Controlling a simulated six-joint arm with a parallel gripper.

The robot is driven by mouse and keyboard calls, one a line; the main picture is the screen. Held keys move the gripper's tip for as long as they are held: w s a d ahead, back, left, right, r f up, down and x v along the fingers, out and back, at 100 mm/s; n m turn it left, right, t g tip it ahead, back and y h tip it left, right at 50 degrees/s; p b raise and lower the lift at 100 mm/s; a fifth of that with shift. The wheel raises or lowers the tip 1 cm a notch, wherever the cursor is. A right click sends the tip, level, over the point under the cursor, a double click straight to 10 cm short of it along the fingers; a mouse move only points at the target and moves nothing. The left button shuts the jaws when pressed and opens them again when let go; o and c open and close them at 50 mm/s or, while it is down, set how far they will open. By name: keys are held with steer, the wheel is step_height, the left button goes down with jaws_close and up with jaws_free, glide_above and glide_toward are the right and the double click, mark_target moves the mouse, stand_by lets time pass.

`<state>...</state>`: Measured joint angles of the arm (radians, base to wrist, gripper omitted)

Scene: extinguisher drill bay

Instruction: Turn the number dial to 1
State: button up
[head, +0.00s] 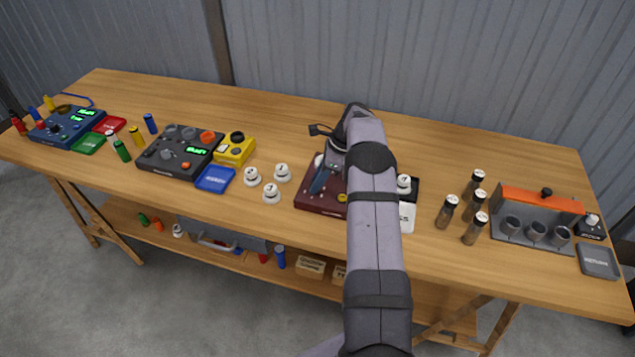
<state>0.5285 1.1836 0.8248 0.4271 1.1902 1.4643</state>
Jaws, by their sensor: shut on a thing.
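A dark red panel (312,201) lies on the bench near the middle, partly behind my arm. My gripper (320,184) reaches down onto this panel from above. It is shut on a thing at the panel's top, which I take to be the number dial. The dial's face, its numbers and its pointer are hidden by my gripper and arm, so its setting cannot be read. A small yellow part (342,198) shows at the panel's front right.
Left of the panel stand several white knobbed pieces (252,177), a blue tray (215,179), a yellow box (235,149) and a dark control box (170,161). At right stand several dark bottles (447,210) and an orange-topped rack (541,203). The bench's back is clear.

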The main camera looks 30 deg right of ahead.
stand_by(0.4)
steer(key=o, duration=1)
steer(key=shift+o, duration=0.2)
steer(key=b+v, duration=0.2)
steer(key=v, duration=0.5)
steer(key=shift+r, duration=0.2)
